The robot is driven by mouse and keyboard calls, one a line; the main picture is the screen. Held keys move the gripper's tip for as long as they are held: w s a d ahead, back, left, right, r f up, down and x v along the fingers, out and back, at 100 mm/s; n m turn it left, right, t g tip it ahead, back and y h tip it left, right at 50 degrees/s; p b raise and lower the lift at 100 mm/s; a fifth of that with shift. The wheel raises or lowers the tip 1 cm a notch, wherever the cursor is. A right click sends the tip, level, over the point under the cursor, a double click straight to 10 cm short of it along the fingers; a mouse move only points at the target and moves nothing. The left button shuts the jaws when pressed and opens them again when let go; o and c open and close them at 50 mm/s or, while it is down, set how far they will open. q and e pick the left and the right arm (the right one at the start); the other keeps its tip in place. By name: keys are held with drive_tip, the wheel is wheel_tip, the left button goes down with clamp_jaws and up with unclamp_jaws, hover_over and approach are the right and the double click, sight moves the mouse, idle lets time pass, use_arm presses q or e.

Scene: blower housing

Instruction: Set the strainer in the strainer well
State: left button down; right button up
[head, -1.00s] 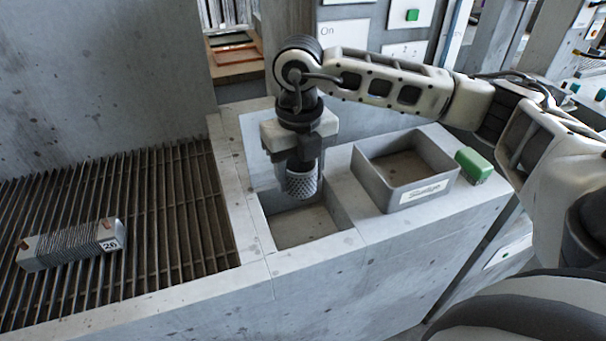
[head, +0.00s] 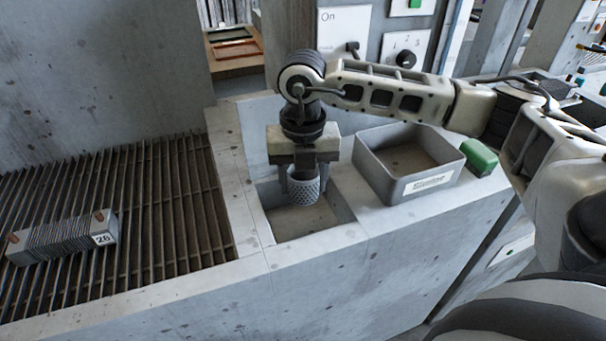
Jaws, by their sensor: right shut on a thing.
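The strainer (head: 304,189) is a small grey perforated cup. My right gripper (head: 304,176) points down and is shut on it, with a finger on each side. The strainer well (head: 318,222) is a square recess in the concrete ledge. The strainer hangs upright over the back part of the well, its lower end at or just inside the opening. I cannot tell whether it touches the floor of the well. My left gripper is not in view.
A grey open bin (head: 410,165) with a label stands right of the well, beside a green block (head: 479,157). A slatted grate (head: 130,200) lies left, with a finned block marked 26 (head: 62,240) on it. A concrete wall and a switch panel (head: 372,38) stand behind.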

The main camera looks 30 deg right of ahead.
use_arm(q)
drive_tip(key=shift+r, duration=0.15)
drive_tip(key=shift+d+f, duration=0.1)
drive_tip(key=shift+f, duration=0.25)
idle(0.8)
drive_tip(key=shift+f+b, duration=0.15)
drive_tip(key=shift+b, duration=0.15)
use_arm(e)
drive_tip(key=shift+f, duration=0.15)
drive_tip(key=shift+f+b, duration=0.3)
drive_tip(key=shift+f, duration=0.05)
use_arm(q)
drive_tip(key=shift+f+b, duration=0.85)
drive_tip(key=shift+b, duration=0.45)
use_arm(e)
drive_tip(key=shift+f, duration=1.55)
